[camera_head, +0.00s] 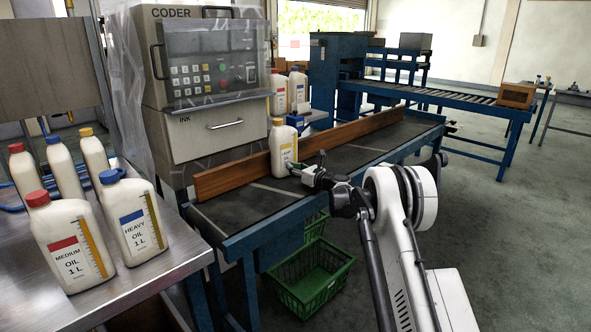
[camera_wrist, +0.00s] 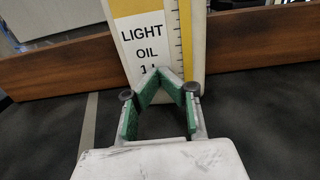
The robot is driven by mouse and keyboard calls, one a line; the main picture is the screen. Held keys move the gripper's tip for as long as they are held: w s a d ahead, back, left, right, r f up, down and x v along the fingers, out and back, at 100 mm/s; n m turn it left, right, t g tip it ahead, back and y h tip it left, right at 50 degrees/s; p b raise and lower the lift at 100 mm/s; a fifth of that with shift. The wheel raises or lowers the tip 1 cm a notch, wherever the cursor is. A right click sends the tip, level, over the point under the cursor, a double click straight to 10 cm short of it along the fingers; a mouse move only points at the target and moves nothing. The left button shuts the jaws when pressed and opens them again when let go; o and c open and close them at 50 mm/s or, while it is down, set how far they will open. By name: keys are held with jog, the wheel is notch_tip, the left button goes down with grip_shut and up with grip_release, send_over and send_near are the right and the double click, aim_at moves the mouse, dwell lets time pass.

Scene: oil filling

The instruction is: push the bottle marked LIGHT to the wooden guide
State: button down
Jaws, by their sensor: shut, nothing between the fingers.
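The bottle marked LIGHT (camera_head: 282,150) stands upright on the dark belt, with a yellow cap and a yellow label patch. Its label reads LIGHT OIL in the wrist view (camera_wrist: 145,45). The wooden guide (camera_head: 230,174) is a long brown board along the far side of the belt, and it shows behind the bottle in the wrist view (camera_wrist: 60,68). The bottle is close to the guide; I cannot tell whether they touch. My gripper (camera_head: 296,168) is shut and empty, its green-padded fingertips (camera_wrist: 162,72) at the bottle's lower front, touching or nearly touching it.
A steel table (camera_head: 150,272) at the left holds several oil bottles, including MEDIUM (camera_head: 72,245) and HEAVY (camera_head: 135,218). The coder machine (camera_head: 205,90) stands behind the guide. A green crate (camera_head: 312,275) is below the conveyor. The belt (camera_head: 245,207) is clear left of the bottle.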

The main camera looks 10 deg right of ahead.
jog(key=p+v, duration=0.1)
jog(key=v, duration=1.2)
jog(key=shift+s+d, duration=0.2)
jog(key=shift+d, duration=0.05)
jog(key=shift+s+r+p, duration=0.1)
jog(key=shift+s+p, duration=0.1)
jog(key=shift+p, duration=0.1)
jog(key=s+a+r+n+g+h+p, duration=0.25)
jog(key=s+a+r+n, duration=0.35)
jog(key=s+r, duration=0.5)
jog(key=s+a+r+n+g+h+p, duration=0.1)
jog(key=s+a+r+n+g+p, duration=0.2)
jog(key=s+r+n, duration=0.8)
jog(key=s+d+f+n+h+p, duration=0.1)
jog(key=s+n, duration=0.3)
jog(key=s, duration=0.8)
jog(key=s+d+f+n+g+h+p, duration=0.1)
jog(key=s+f+n+h, duration=0.1)
jog(key=s, duration=1)
jog(key=s+d+f+n+g+h+p, duration=0.1)
jog(key=s+n+h, duration=0.2)
jog(key=s, duration=0.9)
jog(key=n, duration=0.3)
jog(key=shift+s+f, duration=0.2)
jog(key=shift+f, duration=0.1)
